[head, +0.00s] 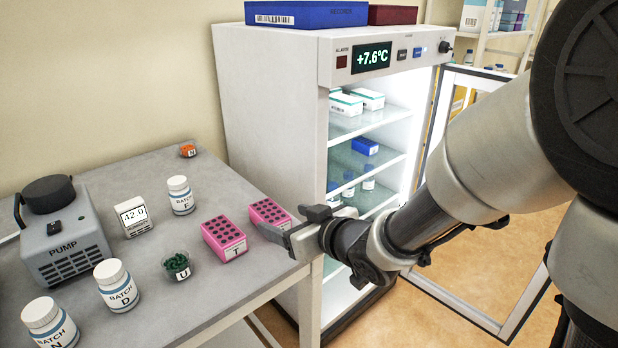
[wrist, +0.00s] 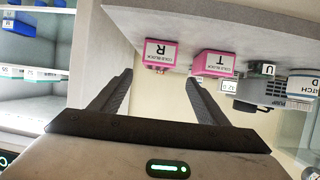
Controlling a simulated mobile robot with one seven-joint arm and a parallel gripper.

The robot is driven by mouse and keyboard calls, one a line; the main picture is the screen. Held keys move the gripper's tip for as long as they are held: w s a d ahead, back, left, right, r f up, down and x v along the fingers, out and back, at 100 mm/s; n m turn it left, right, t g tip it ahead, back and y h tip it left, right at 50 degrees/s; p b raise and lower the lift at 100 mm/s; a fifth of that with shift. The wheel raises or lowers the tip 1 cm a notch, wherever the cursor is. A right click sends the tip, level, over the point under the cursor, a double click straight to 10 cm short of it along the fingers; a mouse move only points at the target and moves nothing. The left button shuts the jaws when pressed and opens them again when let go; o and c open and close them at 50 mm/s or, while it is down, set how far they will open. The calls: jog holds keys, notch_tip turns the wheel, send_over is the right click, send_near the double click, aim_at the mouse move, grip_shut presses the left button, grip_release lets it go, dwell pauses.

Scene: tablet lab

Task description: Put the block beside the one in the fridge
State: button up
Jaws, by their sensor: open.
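Two pink blocks with dark holes stand on the grey table. The block labelled T (head: 224,238) is nearer, and the block labelled R (head: 268,213) is by the table's right edge, partly hidden by my gripper. In the wrist view, block R (wrist: 158,52) appears ahead between the fingers and block T (wrist: 213,63) to its right. My gripper (head: 292,222) is open and empty, just in front of block R; the wrist view also shows its spread fingers (wrist: 160,82). The fridge (head: 270,95) stands open, with a blue block (head: 365,146) on a lit shelf.
The table (head: 150,165) holds a pump (head: 65,235), a small display (head: 133,216), white bottles (head: 117,285), a cup labelled U (head: 176,265) and an orange item (head: 188,150). White boxes (head: 368,98) fill an upper fridge shelf. The open glass door (head: 490,325) stands right.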

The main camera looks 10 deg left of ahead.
aim_at(270, 212)
jog(key=b+x, duration=0.1)
jog(key=x, duration=0.5)
jog(key=shift+w+d+b, duration=0.1)
jog(key=shift+d+b, duration=0.05)
jog(key=shift+b, duration=0.15)
jog(key=shift+w+a+f, duration=0.1)
jog(key=shift+w+a, duration=0.2)
jog(key=shift+w, duration=0.05)
